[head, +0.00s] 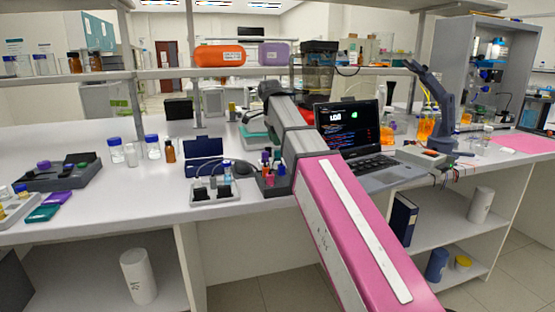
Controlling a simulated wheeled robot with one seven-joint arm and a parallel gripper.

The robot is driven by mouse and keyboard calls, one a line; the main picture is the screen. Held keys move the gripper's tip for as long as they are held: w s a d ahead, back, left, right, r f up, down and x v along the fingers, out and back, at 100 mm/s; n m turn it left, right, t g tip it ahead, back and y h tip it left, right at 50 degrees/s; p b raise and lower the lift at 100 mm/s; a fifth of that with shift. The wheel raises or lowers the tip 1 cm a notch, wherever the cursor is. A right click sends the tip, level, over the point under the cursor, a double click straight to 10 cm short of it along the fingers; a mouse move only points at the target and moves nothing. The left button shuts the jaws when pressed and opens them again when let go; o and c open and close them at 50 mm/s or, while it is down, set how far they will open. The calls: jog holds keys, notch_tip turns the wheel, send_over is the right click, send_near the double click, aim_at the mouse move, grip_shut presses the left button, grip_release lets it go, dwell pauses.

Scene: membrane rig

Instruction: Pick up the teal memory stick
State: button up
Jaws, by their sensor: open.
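A small flat teal piece (43,213) lies on the bench near the front edge at the far left. It may be the teal memory stick, but fine detail is too small to tell. A purple piece (58,198) of similar shape lies just behind it. My gripper (262,94) is at the far end of my pink and grey arm, over the middle back of the bench, well to the right of the teal piece. It is open, and its fingers are mostly hidden by my wrist. Nothing shows held in it.
A dark grey rack (62,172) stands behind the teal and purple pieces. Blue-capped bottles (115,152), a blue open case (202,155), a socket box (215,192) and a vial rack (270,184) stand between. A laptop (350,135) is to the right. A shelf (160,73) runs above.

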aim_at(278, 151)
jog(key=shift+s+d+f, duration=0.1)
jog(key=shift+d+f, duration=0.1)
jog(key=shift+f, duration=1.15)
jog(key=shift+s+d+f, duration=0.1)
jog(key=shift+d+f, duration=0.05)
jog(key=shift+f, duration=1.2)
grip_shut()
